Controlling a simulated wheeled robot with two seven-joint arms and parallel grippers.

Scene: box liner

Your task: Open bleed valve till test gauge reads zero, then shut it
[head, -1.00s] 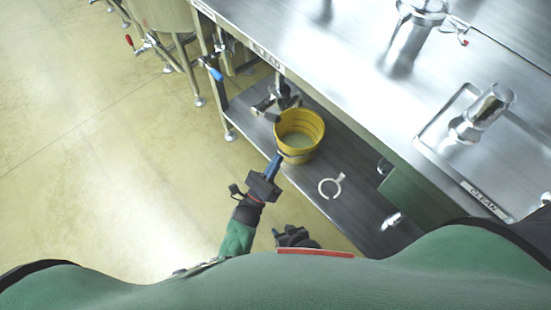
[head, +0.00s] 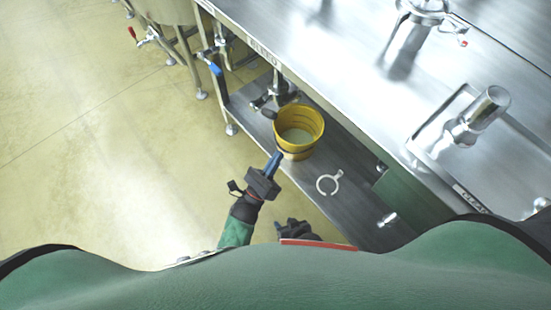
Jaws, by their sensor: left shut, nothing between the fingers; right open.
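A label reading BLEED (head: 262,48) is on the bench's front edge. Below it, a metal valve fitting (head: 280,90) with a dark lever end stands just behind a yellow bucket (head: 298,146) on the lower shelf. The bucket holds some pale liquid. A blue-handled valve (head: 215,68) is further left. I cannot tell which is the bleed valve, and I make out no readable test gauge. My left gripper (head: 275,160) is shut and empty, its blue fingers close to the bucket's near side. My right gripper (head: 290,226) is open, lower down, partly hidden by my body.
A white ring clamp (head: 329,183) lies on the lower shelf (head: 350,210) right of the bucket. The steel bench top (head: 330,70) overhangs the shelf. A tray (head: 430,150) marked CLEAN and metal fittings are at right. The floor (head: 90,150) at left is clear.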

